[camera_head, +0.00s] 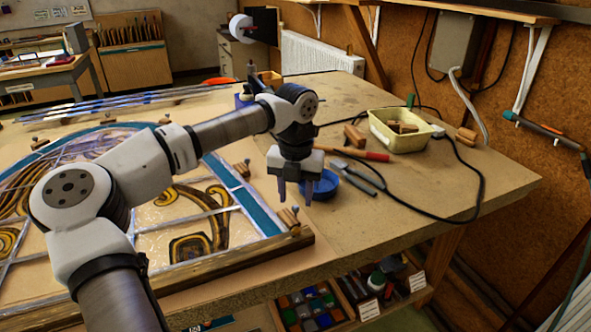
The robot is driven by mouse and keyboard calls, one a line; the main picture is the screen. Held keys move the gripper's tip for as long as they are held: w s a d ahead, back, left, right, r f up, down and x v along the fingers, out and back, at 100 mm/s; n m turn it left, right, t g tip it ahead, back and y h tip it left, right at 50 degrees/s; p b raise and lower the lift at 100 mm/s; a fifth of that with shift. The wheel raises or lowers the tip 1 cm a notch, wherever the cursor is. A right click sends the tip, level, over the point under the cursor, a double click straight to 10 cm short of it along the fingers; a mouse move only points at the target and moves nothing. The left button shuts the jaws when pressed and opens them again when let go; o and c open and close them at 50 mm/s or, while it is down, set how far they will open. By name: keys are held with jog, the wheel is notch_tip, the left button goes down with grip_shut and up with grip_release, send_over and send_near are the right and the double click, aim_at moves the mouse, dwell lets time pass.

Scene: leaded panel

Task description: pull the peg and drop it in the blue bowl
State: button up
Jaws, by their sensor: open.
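My gripper (295,196) points down with its two fingers apart and nothing visible between them. The blue bowl (326,187) stands on the bench just to the right of the fingers, partly hidden behind one of them. A wooden peg (290,218) is at the near right corner of the leaded panel's frame, a little below the fingers in the picture. Another peg (243,169) stands farther back along the panel's blue edge. More small pegs line the far edge. I cannot tell which peg is meant. The inside of the bowl is mostly hidden.
The leaded panel (180,218) covers the left of the bench. To the right lie a red-handled tool (360,153), a grey tool (352,177), a yellow tub (399,136) with wooden blocks, and a black cable. The bench's front right is clear.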

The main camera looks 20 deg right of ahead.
jog(key=shift+f, duration=1.2)
grip_shut()
jog(key=c, duration=0.8)
grip_release()
jog(key=shift+c, duration=0.2)
grip_shut()
jog(key=shift+o, duration=0.6)
grip_release()
grip_shut()
jog(key=shift+r, duration=0.25)
